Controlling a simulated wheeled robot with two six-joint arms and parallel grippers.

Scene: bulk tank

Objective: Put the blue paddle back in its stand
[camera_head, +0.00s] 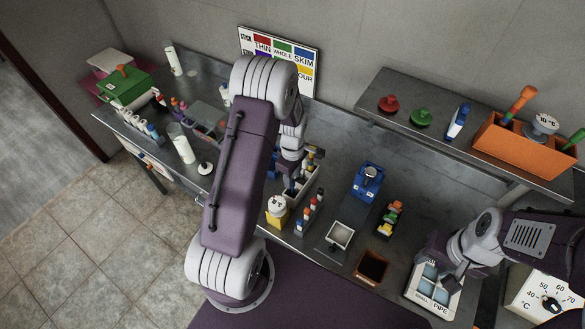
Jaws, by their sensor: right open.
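I cannot make out a blue paddle with certainty. A small blue-and-white object (457,121) stands on the raised shelf, left of an orange box (492,142) that holds an orange-handled tool (520,100), a green-handled tool (574,140) and a round "10 °C" dial. I cannot tell whether this box is the paddle's stand. My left gripper (291,184) points down at a pale compartment rack, its fingers mostly hidden by the arm. My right gripper (453,276) is open over a white tray (437,303) with blue compartments, marked "PIPE".
Red (388,103) and green (421,117) knobbed discs sit on the raised shelf. Below are a blue box (369,179), a small white-rimmed tray (339,235), a brown box (371,268) and a yellow container (277,212). A temperature dial (548,300) is at the lower right.

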